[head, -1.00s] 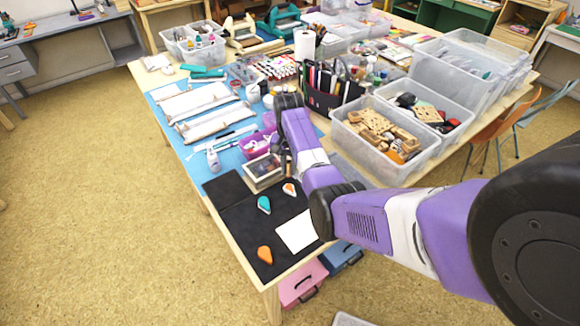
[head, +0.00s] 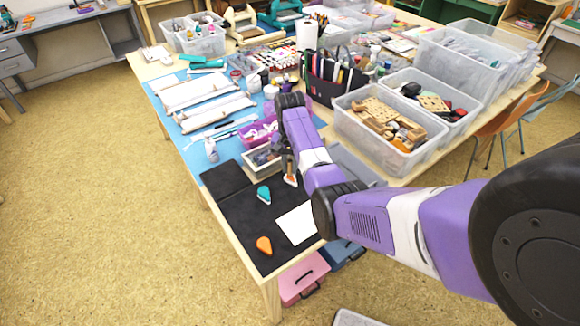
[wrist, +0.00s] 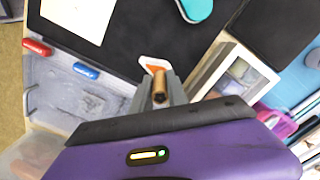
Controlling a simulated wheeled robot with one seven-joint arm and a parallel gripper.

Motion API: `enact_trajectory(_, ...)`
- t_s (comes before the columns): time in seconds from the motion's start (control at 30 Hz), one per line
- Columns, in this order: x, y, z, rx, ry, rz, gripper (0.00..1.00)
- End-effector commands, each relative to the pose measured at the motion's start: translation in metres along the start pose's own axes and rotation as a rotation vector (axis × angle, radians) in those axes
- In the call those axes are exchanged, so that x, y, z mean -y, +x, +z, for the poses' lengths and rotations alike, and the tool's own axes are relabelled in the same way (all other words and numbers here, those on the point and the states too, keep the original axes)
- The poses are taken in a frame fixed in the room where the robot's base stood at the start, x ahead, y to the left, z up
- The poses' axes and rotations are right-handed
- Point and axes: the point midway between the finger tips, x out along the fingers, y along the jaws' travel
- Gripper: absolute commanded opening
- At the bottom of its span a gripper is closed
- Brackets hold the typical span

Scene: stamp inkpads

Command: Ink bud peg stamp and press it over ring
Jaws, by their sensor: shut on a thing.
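My gripper (wrist: 159,95) is shut on a brown wooden peg stamp (wrist: 161,80), which also shows in the head view (head: 291,164). The peg stands roughly upright over a small white-edged orange inkpad (head: 291,181), partly hidden behind it in the wrist view (wrist: 152,62). I cannot tell whether the stamp touches the pad. A teal inkpad (head: 264,195) and an orange inkpad (head: 264,245) lie on the black mat (head: 240,212). A white sheet (head: 297,224) lies beside my arm, and its corner shows in the wrist view (wrist: 78,14). No ring print can be made out.
A small wooden-edged box (head: 260,160) stands just behind the pad. A pink-purple basket (head: 258,131) and a clear bin of wooden blocks (head: 388,130) stand farther back. A grey tray (wrist: 75,85) lies on the other side. The mat's front left is clear.

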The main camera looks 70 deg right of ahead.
Motion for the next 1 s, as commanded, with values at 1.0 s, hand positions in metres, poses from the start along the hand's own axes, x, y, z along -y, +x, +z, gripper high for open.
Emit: enact_trajectory(1.0,0.0002,0.0074,0.0000,0.000,0.000,0.000,0.00)
